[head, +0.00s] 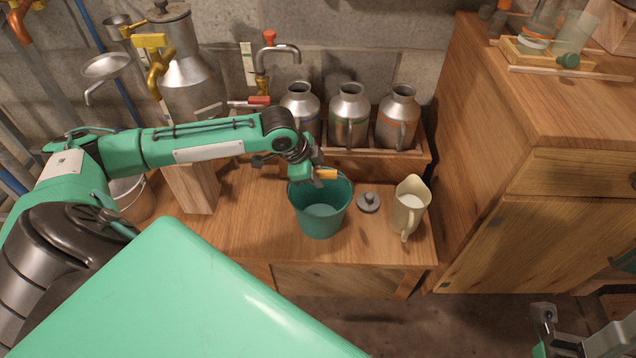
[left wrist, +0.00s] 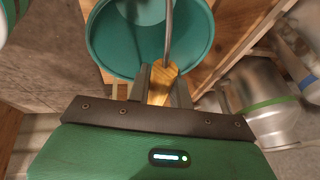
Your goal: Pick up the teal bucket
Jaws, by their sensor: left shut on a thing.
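The teal bucket (head: 321,219) stands upright on the wooden bench, and its inside looks empty. Its rim and inner wall also fill the top of the left wrist view (left wrist: 110,45). My left gripper (head: 322,175) is at the bucket's back rim. It is shut on the wooden grip of the bucket's handle (left wrist: 162,82), with a thin metal wire running from the grip across the bucket mouth. My right gripper (head: 545,330) is at the lower right of the head view, far from the bucket; its jaws are too unclear to judge.
A cream jug (head: 409,207) and a small grey lid or weight (head: 368,202) stand right of the bucket. Several metal cans (head: 349,115) sit in a wooden rack behind it. A wooden block (head: 192,187) is to the left, and a tall cabinet (head: 540,140) to the right.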

